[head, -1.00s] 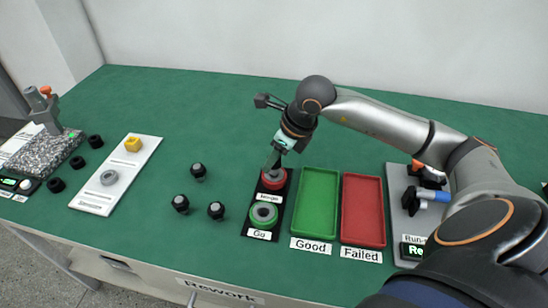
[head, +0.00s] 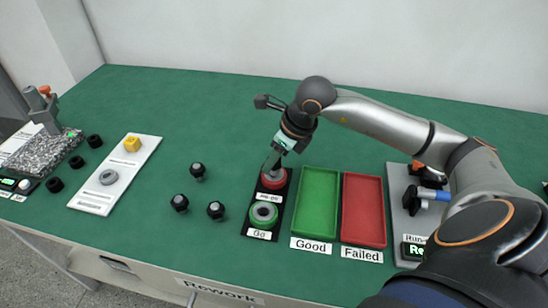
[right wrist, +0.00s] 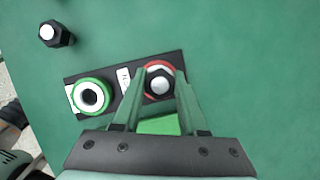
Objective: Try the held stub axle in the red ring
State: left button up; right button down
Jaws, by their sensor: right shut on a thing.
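The red ring (head: 273,181) sits at the far end of a black gauge plate (head: 249,232), behind the green ring (head: 263,214). My right gripper (head: 270,166) is right above the red ring, pointing down. In the right wrist view, its two fingers (right wrist: 161,80) are shut on a dark stub axle (right wrist: 160,86) with a pale round end. The axle overlaps the red ring (right wrist: 158,64); how deep it sits is hidden. The green ring also shows in the right wrist view (right wrist: 91,96). My left gripper is not in view.
Three dark stub axles (head: 197,170) stand left of the plate. A green tray (head: 316,204) labelled Good and a red tray (head: 363,210) labelled Failed lie to the right. A white board (head: 128,166) lies further left. The back of the table is clear.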

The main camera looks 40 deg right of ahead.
jog(key=shift+f, duration=0.3)
jog(key=shift+r, duration=0.15)
dwell(1.0)
jog(key=shift+r, duration=0.55)
